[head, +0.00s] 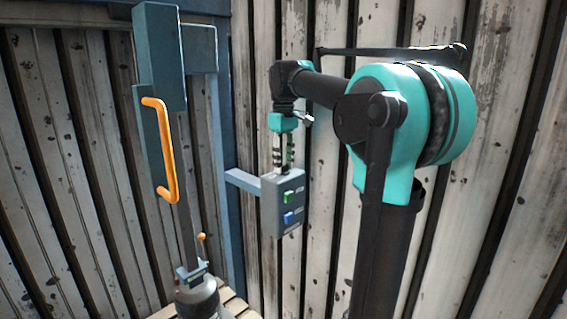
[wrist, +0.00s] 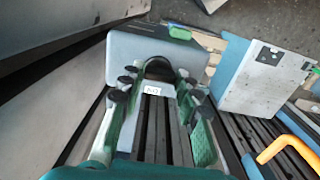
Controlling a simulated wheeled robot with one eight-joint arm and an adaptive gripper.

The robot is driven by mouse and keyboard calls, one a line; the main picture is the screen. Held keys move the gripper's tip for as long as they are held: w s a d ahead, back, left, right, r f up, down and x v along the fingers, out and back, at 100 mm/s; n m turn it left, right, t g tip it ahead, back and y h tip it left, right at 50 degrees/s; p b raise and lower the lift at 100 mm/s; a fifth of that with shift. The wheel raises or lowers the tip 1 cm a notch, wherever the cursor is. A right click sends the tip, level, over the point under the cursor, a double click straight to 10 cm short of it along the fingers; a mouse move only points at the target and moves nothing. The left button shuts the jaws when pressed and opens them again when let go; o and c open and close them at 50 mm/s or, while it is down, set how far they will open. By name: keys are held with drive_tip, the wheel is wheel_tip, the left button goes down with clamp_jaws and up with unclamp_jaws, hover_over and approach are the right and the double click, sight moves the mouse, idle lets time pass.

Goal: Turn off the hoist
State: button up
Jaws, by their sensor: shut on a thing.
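A grey control box (head: 283,203) hangs on a blue-grey arm in the head view, with a green button (head: 288,196) above a blue button (head: 288,217) on its front. My gripper (head: 284,170) points down at the top of this box. In the wrist view the box (wrist: 135,60) lies at the ends of my fingers (wrist: 157,68), with the green button (wrist: 180,32) beyond. A small white I/O label (wrist: 152,91) shows between the fingers. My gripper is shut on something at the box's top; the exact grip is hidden.
A blue-grey machine column (head: 160,60) with an orange handle (head: 165,150) stands left of the box. It stands by a slatted wooden surface (head: 235,305). A weathered plank wall (head: 60,150) is close behind. The handle also shows in the wrist view (wrist: 290,145).

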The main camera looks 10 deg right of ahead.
idle(0.3)
drive_tip(key=o, duration=1.1)
wheel_tip(320, 180, up, 12)
drive_tip(key=shift+r, duration=0.1)
